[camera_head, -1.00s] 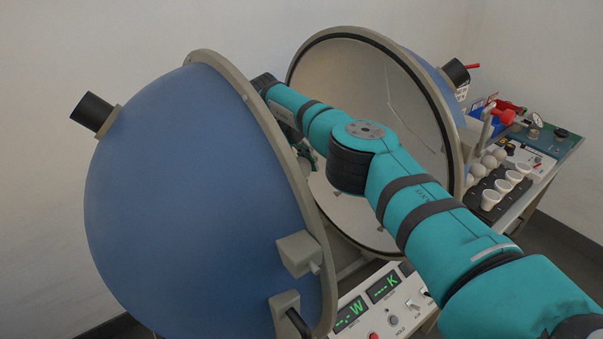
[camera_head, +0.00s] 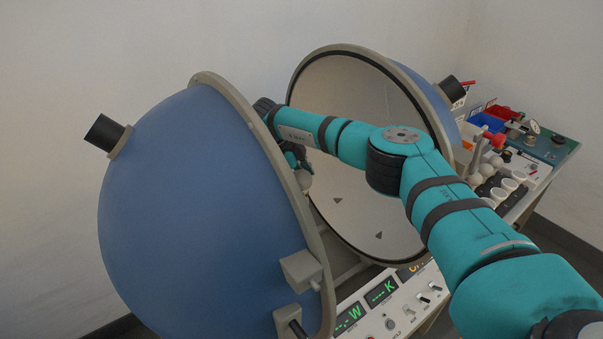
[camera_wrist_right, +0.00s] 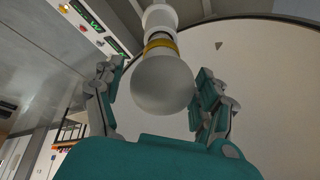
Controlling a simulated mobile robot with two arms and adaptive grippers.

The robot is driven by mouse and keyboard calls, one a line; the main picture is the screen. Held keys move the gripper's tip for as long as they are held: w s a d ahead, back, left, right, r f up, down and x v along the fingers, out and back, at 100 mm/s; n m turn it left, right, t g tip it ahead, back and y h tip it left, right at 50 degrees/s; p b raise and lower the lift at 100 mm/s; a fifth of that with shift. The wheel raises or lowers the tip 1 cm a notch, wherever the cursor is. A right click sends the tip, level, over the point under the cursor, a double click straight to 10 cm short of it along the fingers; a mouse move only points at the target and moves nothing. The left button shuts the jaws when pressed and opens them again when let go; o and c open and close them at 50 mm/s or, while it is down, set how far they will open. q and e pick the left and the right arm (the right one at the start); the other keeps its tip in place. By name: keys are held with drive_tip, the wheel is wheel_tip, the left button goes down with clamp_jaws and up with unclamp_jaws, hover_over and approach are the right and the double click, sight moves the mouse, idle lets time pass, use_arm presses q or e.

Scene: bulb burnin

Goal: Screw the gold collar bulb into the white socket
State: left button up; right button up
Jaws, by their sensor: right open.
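The gold collar bulb shows in the right wrist view as a frosted white globe (camera_wrist_right: 162,84) with a gold collar (camera_wrist_right: 160,45). Its collar end meets the white socket (camera_wrist_right: 160,17); I cannot tell how deep it sits. My right gripper (camera_wrist_right: 158,76) is open, with one finger on each side of the globe and visible gaps between. In the head view my right gripper (camera_head: 297,157) is between the two sphere halves, partly hidden by the left half, with a pale rounded shape just below it. My left gripper is not in view.
The blue left half (camera_head: 200,200) and the open right half (camera_head: 345,90) of a large sphere flank my right arm closely. A control panel (camera_head: 405,310) with green displays is below. A side bench (camera_head: 545,150) at right holds bulbs, white cups and bins.

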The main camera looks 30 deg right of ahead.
drive_tip(key=n+t, duration=0.1)
drive_tip(key=n, duration=0.2)
drive_tip(key=shift+d+r+p, duration=0.1)
drive_tip(key=shift+p, duration=0.3)
drive_tip(key=n+t, duration=0.2)
drive_tip(key=n, duration=0.2)
drive_tip(key=shift+d, duration=0.1)
drive_tip(key=n+t, duration=0.1)
drive_tip(key=n, duration=0.2)
drive_tip(key=n+t+y, duration=0.1)
drive_tip(key=n, duration=0.1)
drive_tip(key=shift+s+f+n, duration=0.1)
drive_tip(key=shift+f+n, duration=0.1)
drive_tip(key=shift+n, duration=0.2)
drive_tip(key=n+t+y, duration=0.1)
drive_tip(key=n+y, duration=0.1)
drive_tip(key=n, duration=0.2)
use_arm(q)
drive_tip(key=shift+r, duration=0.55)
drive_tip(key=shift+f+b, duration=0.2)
drive_tip(key=shift+b, duration=0.2)
